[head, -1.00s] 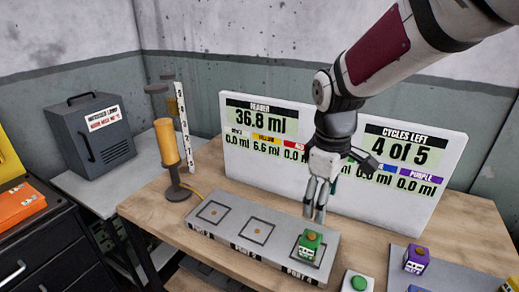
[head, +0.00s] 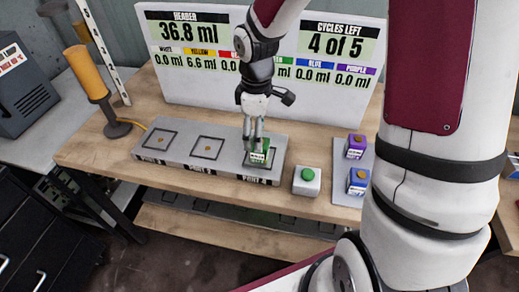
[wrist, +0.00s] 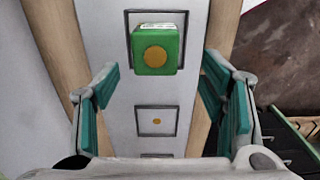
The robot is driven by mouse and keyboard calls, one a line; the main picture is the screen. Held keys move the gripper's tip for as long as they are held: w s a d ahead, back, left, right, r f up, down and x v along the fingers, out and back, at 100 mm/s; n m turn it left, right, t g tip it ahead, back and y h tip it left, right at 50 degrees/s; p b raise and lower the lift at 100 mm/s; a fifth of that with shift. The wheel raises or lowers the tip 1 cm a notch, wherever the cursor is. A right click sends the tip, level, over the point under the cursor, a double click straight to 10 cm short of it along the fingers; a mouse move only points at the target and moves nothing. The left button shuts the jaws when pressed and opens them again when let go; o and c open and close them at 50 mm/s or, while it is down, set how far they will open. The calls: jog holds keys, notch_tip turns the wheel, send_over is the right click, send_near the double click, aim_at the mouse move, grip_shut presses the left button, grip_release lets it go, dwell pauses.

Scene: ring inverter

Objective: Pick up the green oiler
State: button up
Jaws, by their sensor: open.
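The green oiler (head: 259,155) is a small green block that stands in the rightmost outlined square of the grey port strip (head: 180,162). In the wrist view the oiler (wrist: 157,50) shows a round yellow-orange spot and a pale label, inside a dark square outline. My gripper (head: 254,138) is right at the oiler in the head view and partly covers it. In the wrist view my gripper (wrist: 160,95) is open, with teal finger pads wide apart to the left and right; the oiler lies beyond them, between their lines, and I see no contact.
A white box with a green button (head: 307,180) stands right of the strip. A purple block (head: 356,146) and a blue block (head: 358,181) sit on a grey plate further right. The display board (head: 200,65) stands behind. A yellow cylinder on a stand (head: 87,73) is at the left.

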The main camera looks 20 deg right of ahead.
jog(key=shift+d+f, duration=0.2)
jog(key=shift+f, duration=1.15)
jog(key=shift+d+f, duration=0.2)
jog(key=shift+f, duration=1.15)
jog(key=c, duration=1.3)
